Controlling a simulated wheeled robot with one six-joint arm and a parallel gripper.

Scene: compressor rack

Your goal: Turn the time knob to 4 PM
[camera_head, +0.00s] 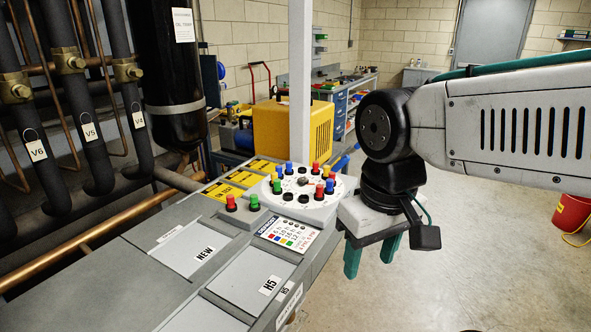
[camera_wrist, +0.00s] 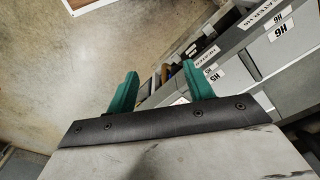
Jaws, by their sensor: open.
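The dial cannot be made out there.
A white card with coloured marks (camera_head: 286,233) lies in front of the dial, beside red (camera_head: 231,203) and green (camera_head: 254,202) buttons. Grey panels labelled NEW (camera_head: 190,250) and H5 (camera_head: 255,280) lie nearer. Pipes stand at left. The floor (camera_head: 470,250) at right is mostly clear.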

